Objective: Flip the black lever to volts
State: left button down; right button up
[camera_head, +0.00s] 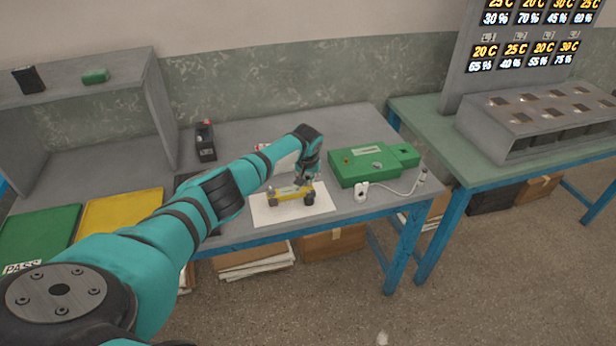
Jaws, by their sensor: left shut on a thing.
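My left gripper (306,184) reaches down over the workbench and is shut on a small yellow block with dark ends (288,196). The block is over a white sheet (263,214); I cannot tell whether it touches the sheet. A green box (350,180) stands just right of the gripper. It has small fittings and a pale label on top. A black lever cannot be made out on it at this size. My right gripper is not in view.
A black device with a red top (205,142) stands at the back of the bench. A white plug (361,190) with a cable lies before the green box. Green (40,232) and yellow (121,212) mats lie left. A grey slotted rack (500,130) stands on the right table.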

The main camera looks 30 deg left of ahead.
aim_at(309, 182)
pick_arm(q)
jog(key=p, duration=0.2)
jog(key=t+y+p, duration=0.1)
jog(key=p, duration=0.1)
jog(key=shift+s+d+r+y, duration=0.2)
jog(key=shift+s+d+y, duration=0.1)
jog(key=shift+s+d, duration=0.1)
jog(key=shift+d+f+t+y+p, duration=0.1)
jog(key=shift+t+y+p, duration=0.2)
jog(key=shift+t+p, duration=0.2)
jog(key=shift+s+d+f+t+y, duration=0.1)
jog(key=shift+s+f+t+y, duration=0.1)
jog(key=shift+t+y, duration=0.1)
jog(key=shift+s+d+f+y, duration=0.1)
jog(key=shift+f+y, duration=0.05)
jog(key=shift+y, duration=0.15)
jog(key=t+y+b, duration=0.1)
jog(key=b, duration=0.2)
jog(key=t+y+b, duration=0.1)
jog(key=b, duration=0.1)
jog(key=d+f+t+y+b, duration=0.1)
jog(key=b, duration=0.2)
jog(key=shift+s+m+t+y+b, duration=0.3)
jog(key=shift+s+t, duration=0.1)
jog(key=shift+r+t+b, duration=0.15)
jog(key=shift+t+b, duration=0.15)
jog(key=shift+b, duration=0.45)
